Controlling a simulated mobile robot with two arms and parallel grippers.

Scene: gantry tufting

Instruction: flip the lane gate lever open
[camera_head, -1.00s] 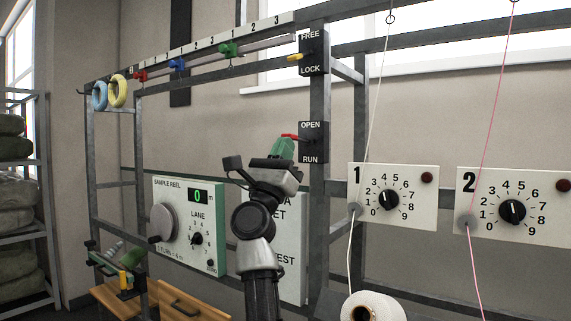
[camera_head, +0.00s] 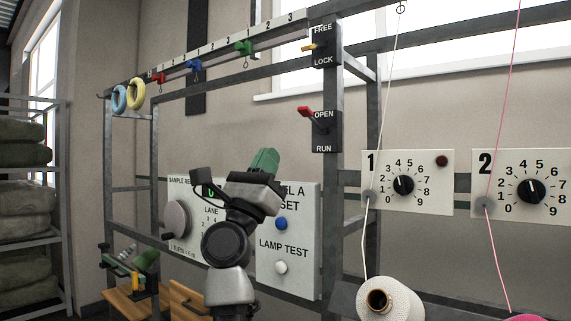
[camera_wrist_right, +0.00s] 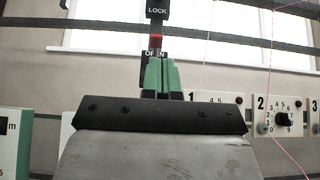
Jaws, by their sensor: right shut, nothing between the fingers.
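The lane gate lever (camera_head: 306,111) has a red handle on a black plate (camera_head: 327,141) marked OPEN above and RUN below. The handle tilts up to the OPEN side. In the right wrist view the red handle (camera_wrist_right: 155,42) shows just above the fingertips. My right gripper (camera_head: 264,160), with green fingers, is shut and empty. In the head view it is below and left of the lever, apart from it. The green fingers also show in the wrist view (camera_wrist_right: 160,76). My left gripper is not in view.
A FREE/LOCK plate (camera_head: 325,47) with a yellow lever is above on the same post. A panel (camera_head: 300,265) with a blue button and LAMP TEST is behind my right arm. Numbered dial panels (camera_head: 408,205) and thread lines stand to the right, with a white cone (camera_head: 402,303) below.

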